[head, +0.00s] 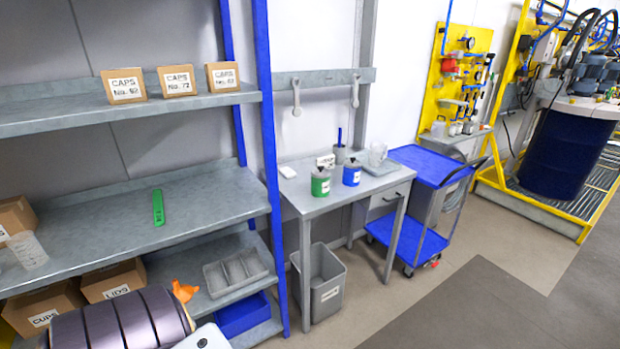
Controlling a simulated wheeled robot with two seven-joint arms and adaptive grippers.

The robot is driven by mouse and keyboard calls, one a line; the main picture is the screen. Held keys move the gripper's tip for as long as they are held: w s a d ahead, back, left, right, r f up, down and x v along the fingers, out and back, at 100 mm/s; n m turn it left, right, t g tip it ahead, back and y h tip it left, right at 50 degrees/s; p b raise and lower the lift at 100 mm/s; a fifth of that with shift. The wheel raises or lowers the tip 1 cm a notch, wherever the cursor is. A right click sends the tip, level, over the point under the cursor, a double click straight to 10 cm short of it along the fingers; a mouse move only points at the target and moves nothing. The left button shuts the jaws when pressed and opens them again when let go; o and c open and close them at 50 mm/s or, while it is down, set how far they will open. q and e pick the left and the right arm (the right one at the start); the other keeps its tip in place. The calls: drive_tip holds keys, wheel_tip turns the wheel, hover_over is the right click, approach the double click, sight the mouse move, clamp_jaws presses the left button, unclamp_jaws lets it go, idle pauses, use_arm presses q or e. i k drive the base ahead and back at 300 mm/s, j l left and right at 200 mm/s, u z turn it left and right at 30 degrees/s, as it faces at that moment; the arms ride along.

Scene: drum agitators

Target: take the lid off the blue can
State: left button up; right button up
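The blue can (352,176) stands upright on the small grey table, towards its right side. Its top is grey and appears covered, but it is too small to make out the lid's edge or grip. A white label shows on its front. A similar green can (320,185) stands just to its left, apart from it.
The grey table (312,206) also holds a clear container (377,154) on a tray, a pen cup (340,155) and a small white item (287,172). A grey shelf (190,207) stands left, a blue trolley (428,163) right. Open floor lies in front.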

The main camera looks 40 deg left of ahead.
sight(351, 176)
drive_tip(key=u, duration=1.25)
